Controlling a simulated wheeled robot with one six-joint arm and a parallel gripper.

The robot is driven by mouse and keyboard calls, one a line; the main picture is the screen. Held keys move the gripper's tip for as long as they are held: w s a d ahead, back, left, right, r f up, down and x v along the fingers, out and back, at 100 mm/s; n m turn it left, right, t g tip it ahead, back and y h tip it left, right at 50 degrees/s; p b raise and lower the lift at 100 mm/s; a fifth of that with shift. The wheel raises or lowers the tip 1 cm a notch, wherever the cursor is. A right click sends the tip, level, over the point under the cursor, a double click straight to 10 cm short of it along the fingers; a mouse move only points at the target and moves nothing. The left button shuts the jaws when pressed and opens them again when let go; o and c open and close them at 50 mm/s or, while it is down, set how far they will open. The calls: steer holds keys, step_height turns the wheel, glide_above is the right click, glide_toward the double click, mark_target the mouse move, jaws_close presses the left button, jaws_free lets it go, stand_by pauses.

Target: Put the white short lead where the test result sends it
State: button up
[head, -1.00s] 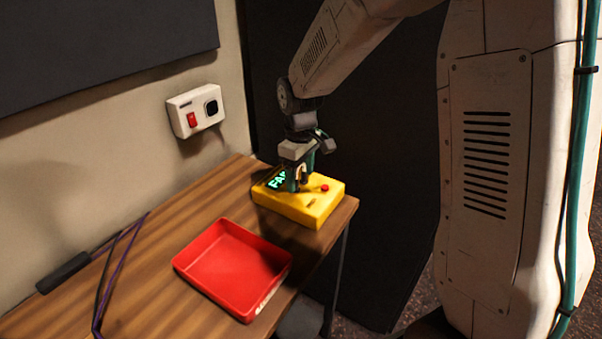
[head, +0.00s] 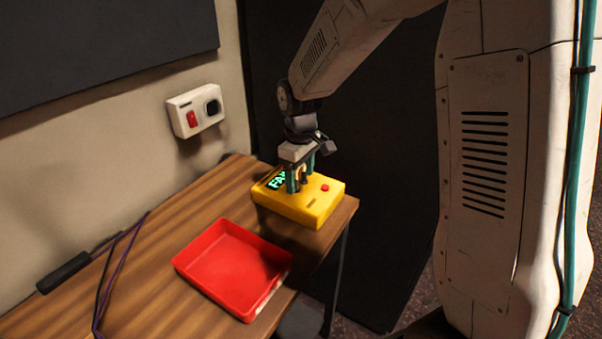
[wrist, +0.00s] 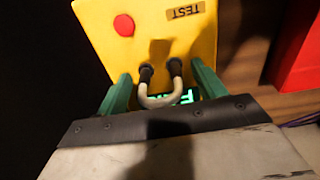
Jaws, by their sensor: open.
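The white short lead (wrist: 164,102) is a small pale loop with two dark plugs. In the wrist view both plugs stand in the top of the yellow tester (wrist: 95,25). The tester (head: 310,211) sits at the far right corner of the desk. Its green display (head: 276,181) starts with "FA"; the rest is hidden by my gripper. My gripper (head: 300,181) is open above the tester, with one teal finger on each side of the lead. In the wrist view the fingers (wrist: 163,82) stand apart from the lead.
A red tray (head: 213,288) stands on the wooden desk (head: 165,238), nearer than the tester, and looks empty. The tester has a red button (head: 325,188). A white box with a red switch (head: 196,110) is on the wall. Dark and purple cables (head: 118,262) lie at the left.

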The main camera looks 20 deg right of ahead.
steer(key=shift+c, duration=0.3)
steer(key=c, duration=1.3)
steer(key=shift+r, duration=3)
steer(key=shift+c, duration=0.2)
